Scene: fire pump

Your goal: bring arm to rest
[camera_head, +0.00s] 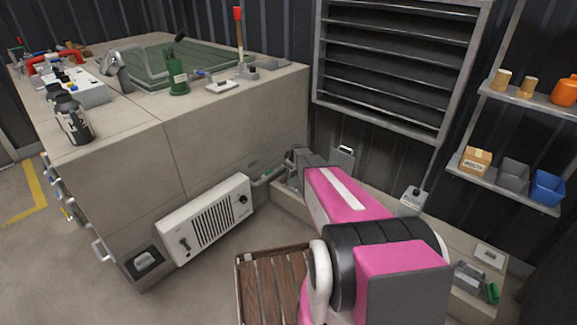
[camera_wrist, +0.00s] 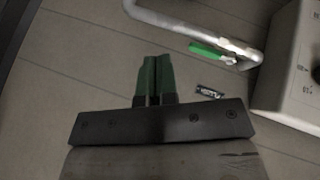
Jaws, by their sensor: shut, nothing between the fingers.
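My arm, pink and black, reaches forward from the lower right in the head view, low beside the large concrete block (camera_head: 220,120). In the wrist view my gripper (camera_wrist: 157,77) shows two green fingers side by side, shut with nothing between them. Below the fingers in that view is a concrete-like surface with seams. A bent grey pipe (camera_wrist: 185,22) with a green lever (camera_wrist: 206,48) lies beyond the fingers, apart from them. In the head view I cannot make out my fingertips.
A white vented heater box (camera_head: 208,220) is on the block's front. A slatted wooden pallet (camera_head: 270,285) lies on the floor near my arm. A louvred panel (camera_head: 400,60) and shelves (camera_head: 510,190) are on the wall at right. Open floor (camera_head: 40,270) is at left.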

